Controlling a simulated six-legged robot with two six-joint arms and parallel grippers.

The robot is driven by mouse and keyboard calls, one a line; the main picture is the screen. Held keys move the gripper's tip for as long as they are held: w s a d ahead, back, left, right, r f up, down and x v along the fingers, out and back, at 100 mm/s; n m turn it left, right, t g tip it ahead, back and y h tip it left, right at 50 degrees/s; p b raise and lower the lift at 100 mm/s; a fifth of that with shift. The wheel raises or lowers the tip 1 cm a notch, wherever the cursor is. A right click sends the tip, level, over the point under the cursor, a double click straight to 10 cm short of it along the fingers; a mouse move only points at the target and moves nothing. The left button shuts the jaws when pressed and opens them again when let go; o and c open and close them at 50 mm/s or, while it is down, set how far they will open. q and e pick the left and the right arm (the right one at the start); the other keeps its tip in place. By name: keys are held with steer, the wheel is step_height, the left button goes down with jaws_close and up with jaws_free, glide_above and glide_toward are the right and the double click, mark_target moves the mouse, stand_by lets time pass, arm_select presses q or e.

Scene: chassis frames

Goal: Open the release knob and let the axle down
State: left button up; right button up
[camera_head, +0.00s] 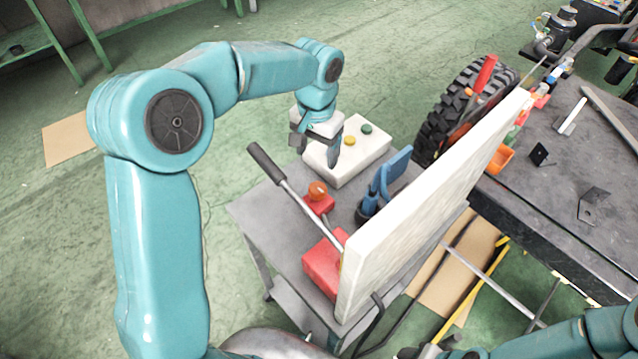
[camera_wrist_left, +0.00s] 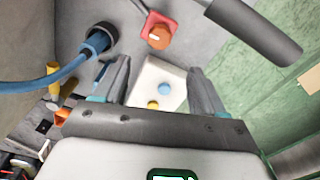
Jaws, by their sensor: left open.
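The orange release knob (camera_head: 318,190) sits on a small red block on the grey cart, between the lever and the blue plug. It also shows in the wrist view (camera_wrist_left: 158,37), above the fingertips. My left gripper (camera_head: 318,150) is open and empty, over the white button box (camera_head: 375,150), behind the knob. In the wrist view the box (camera_wrist_left: 143,76), with a yellow and a blue-green button, lies between the open fingers (camera_wrist_left: 160,75). A large black tyre (camera_head: 450,110) stands at the right; the axle itself I cannot make out clearly. My right gripper is out of view.
A lever with a dark grip (camera_head: 266,162) slants up from a red base (camera_head: 325,265). A blue plug with cable (camera_head: 385,180) stands beside a tall white panel (camera_head: 425,210). A dark workbench (camera_head: 550,220) with loose parts is at the right. Green floor at the left is open.

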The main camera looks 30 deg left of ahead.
mark_target(318, 187)
arm_select(q)
steer(key=f, duration=0.6)
steer(key=f+p, duration=0.1)
steer(key=f, duration=0.5)
steer(key=shift+w+d+f, duration=0.1)
steer(key=shift+w+f, duration=0.05)
steer(key=shift+w, duration=0.05)
steer(key=shift+f, duration=0.25)
steer(key=shift+s, duration=0.25)
steer(key=shift+w, duration=0.2)
steer(key=shift+c, duration=1.2)
steer(key=shift+f, duration=0.1)
steer(key=c, duration=0.8)
